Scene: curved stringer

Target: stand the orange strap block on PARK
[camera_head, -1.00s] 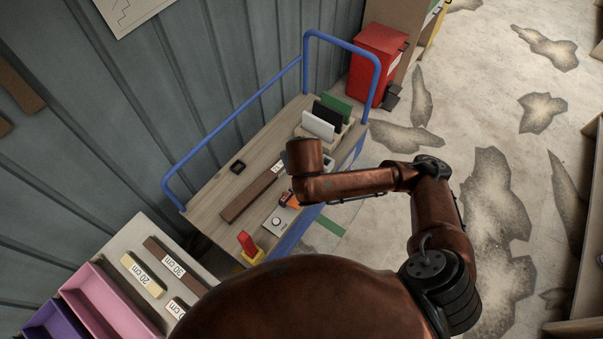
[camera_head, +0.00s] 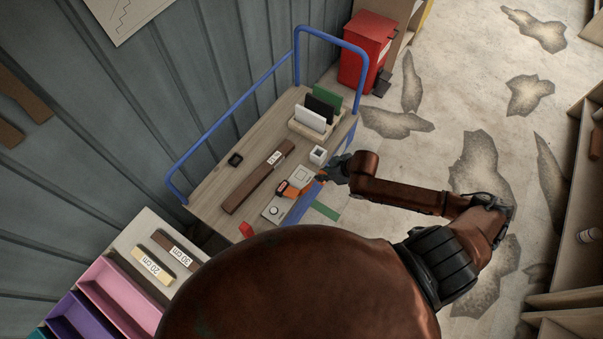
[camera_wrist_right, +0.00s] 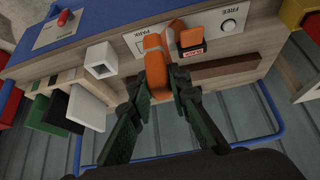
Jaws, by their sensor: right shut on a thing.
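My right gripper (camera_head: 328,174) reaches in from the right over the trolley's near edge. It is shut on the orange strap block, seen in the right wrist view (camera_wrist_right: 154,58) between the fingertips (camera_wrist_right: 163,80). The white PARK plate (camera_head: 301,175) lies just left of the gripper; its label also shows in the right wrist view (camera_wrist_right: 126,36), partly behind the block. I cannot tell whether the block touches the plate. An orange and black piece (camera_head: 288,191) sits between PARK and the FREE plate (camera_head: 275,212), which has a round knob. My left gripper is not in view.
A white hollow cube (camera_head: 318,154) stands close to the gripper. A rack with upright white, black and green boards (camera_head: 312,116) is behind it. A long brown bar (camera_head: 253,183) lies on the trolley deck (camera_head: 213,200). A blue rail (camera_head: 235,100) borders the deck's wall side.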

